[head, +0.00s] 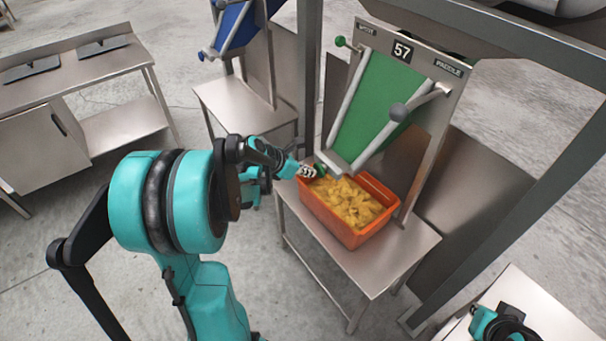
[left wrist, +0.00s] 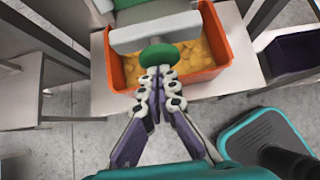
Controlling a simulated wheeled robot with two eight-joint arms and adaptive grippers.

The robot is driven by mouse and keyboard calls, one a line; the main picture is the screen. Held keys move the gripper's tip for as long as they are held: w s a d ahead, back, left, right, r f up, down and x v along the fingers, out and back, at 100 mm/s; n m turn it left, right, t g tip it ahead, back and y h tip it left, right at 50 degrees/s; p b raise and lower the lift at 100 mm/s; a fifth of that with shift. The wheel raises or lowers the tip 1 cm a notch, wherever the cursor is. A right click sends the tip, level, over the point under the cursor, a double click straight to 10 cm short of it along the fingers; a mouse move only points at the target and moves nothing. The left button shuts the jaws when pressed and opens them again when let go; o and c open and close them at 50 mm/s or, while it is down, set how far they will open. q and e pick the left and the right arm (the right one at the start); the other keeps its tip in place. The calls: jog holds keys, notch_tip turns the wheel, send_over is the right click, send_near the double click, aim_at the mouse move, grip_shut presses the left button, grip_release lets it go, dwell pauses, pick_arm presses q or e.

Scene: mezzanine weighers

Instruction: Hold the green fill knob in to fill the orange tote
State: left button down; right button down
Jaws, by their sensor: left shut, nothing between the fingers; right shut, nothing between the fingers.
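The orange tote (head: 340,226) stands on a steel stand under the green chute of weigher 57. It holds many yellow pieces, and its front wall shows in the left wrist view (left wrist: 198,77). A round green knob (left wrist: 158,55) sits at the chute's lower lip, above the tote; in the head view it is partly hidden (head: 320,170). My left gripper (head: 308,171) is shut and empty, its fingertips (left wrist: 159,72) at the knob's face, seemingly touching it. Whether the knob is pushed in cannot be told. Only part of my right arm shows at the bottom right; its fingers are not visible.
A blue chute (head: 232,27) stands behind left. A steel table (head: 95,68) is far left. Steel posts flank the weigher.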

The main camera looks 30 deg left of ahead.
aim_at(316, 165)
pick_arm(q)
jog(key=w, duration=0.1)
jog(key=w+d, duration=0.1)
jog(key=w, duration=0.1)
jog(key=shift+w+d, duration=0.15)
jog(key=shift+d, duration=0.05)
pick_arm(e)
jog(key=shift+s, duration=0.1)
pick_arm(q)
jog(key=shift+r, duration=0.15)
dwell(1.8)
dwell(1.1)
